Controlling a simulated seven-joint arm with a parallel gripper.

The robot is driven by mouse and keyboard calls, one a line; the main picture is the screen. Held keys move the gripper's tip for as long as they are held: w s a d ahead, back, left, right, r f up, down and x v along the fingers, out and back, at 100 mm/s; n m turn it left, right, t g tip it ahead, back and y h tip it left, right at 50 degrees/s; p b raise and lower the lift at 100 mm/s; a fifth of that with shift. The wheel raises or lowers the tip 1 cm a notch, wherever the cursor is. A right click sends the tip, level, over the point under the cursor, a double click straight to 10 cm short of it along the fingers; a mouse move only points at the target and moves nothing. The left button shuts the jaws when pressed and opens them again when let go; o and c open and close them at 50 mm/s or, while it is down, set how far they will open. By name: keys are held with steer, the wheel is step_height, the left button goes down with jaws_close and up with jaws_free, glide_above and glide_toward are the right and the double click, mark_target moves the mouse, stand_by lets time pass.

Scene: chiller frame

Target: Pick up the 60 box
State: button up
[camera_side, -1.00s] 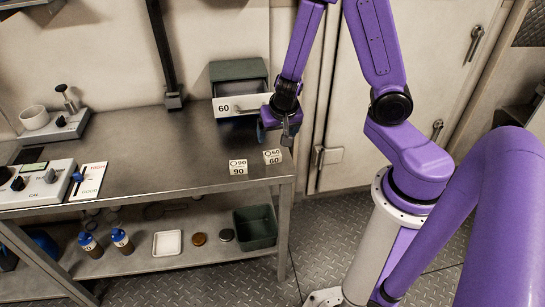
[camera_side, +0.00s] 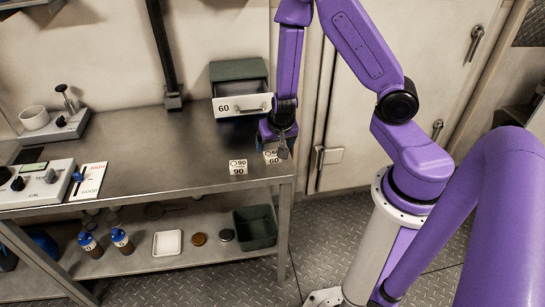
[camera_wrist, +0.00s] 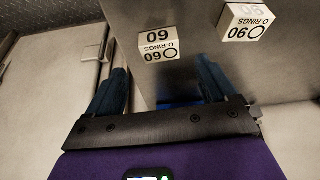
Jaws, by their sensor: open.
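The 60 box (camera_side: 273,159) is a small white box with black print near the right end of the steel table. In the side view my gripper (camera_side: 279,146) hangs just above it and partly covers it. In the wrist view the 60 box (camera_wrist: 160,43) shows upside down, ahead of the two blue fingers of my gripper (camera_wrist: 166,88), which are apart with nothing between them. The 90 box (camera_side: 238,167) stands just left of the 60 box; it also shows at the upper right of the wrist view (camera_wrist: 246,22).
A green drawer unit (camera_side: 238,72) with its 60-marked drawer (camera_side: 242,106) pulled out stands behind my gripper. Bottles, a white tray (camera_side: 167,243) and a green bin (camera_side: 255,228) are on the lower shelf. The middle of the tabletop is clear.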

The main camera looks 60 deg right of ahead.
mark_target(273, 154)
steer(key=shift+x, duration=2.5)
steer(key=shift+a+f, duration=0.1)
steer(key=shift+a, duration=0.1)
steer(key=shift+s, duration=0.1)
steer(key=c, duration=1.1)
